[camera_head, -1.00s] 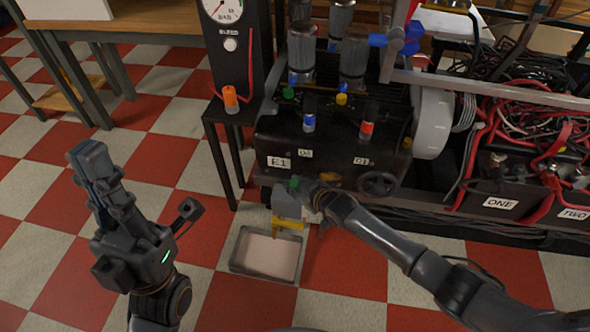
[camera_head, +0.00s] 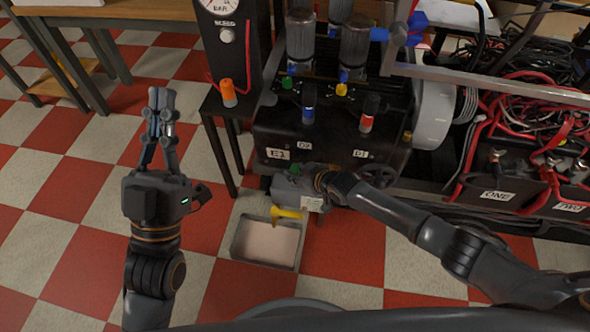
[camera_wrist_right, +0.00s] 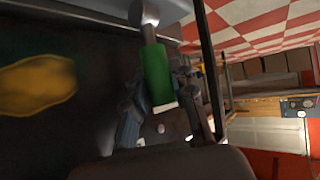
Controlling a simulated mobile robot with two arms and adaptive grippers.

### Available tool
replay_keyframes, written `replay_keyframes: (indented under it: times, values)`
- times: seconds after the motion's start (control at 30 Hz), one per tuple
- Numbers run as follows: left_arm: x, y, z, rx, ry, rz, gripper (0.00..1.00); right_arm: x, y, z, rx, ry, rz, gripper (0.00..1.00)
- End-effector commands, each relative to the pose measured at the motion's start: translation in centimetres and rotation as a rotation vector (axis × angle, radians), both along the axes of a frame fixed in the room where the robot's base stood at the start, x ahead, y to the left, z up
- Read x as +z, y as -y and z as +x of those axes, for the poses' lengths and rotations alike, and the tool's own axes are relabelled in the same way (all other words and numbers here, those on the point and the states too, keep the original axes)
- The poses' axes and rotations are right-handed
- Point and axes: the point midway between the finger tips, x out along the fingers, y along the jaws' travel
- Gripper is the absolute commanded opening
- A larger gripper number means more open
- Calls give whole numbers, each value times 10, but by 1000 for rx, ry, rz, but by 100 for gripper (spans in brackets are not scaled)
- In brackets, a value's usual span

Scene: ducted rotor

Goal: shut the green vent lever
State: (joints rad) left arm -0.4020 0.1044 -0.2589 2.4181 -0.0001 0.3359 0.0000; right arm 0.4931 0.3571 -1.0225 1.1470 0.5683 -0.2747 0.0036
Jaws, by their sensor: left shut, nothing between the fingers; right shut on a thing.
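The green vent lever (camera_wrist_right: 157,76) has a green handle with a pale end and a metal stem. In the right wrist view it sits between the fingers of my right gripper (camera_wrist_right: 165,108), which is shut on it. In the head view my right gripper (camera_head: 296,184) is low at the front of the black machine (camera_head: 330,135); only a small bit of green shows there, and the gripper hides most of the lever. My left gripper (camera_head: 161,102) is shut and empty, over the floor left of the machine, fingers pointing away.
A yellow lever (camera_head: 286,213) hangs just below my right gripper, above a shallow tray (camera_head: 233,250) on the floor. A black stand (camera_head: 226,106) with an orange-capped part (camera_head: 228,93) is left of the machine. Batteries and cables (camera_head: 497,183) crowd the right.

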Motion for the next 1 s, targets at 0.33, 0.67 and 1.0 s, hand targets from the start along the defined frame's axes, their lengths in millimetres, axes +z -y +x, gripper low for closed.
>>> replay_keyframes:
  times: [0.33,0.67,1.0]
  values:
    - [0,0,0,1,0,1,0,1,1,2,-5,0,3,35]
    - [0,0,0,1,1,0,0,1,1,1,-3,-1,1,48]
    - [0,0,0,-1,0,-1,0,11,11,-12,-3,-1,2,48]
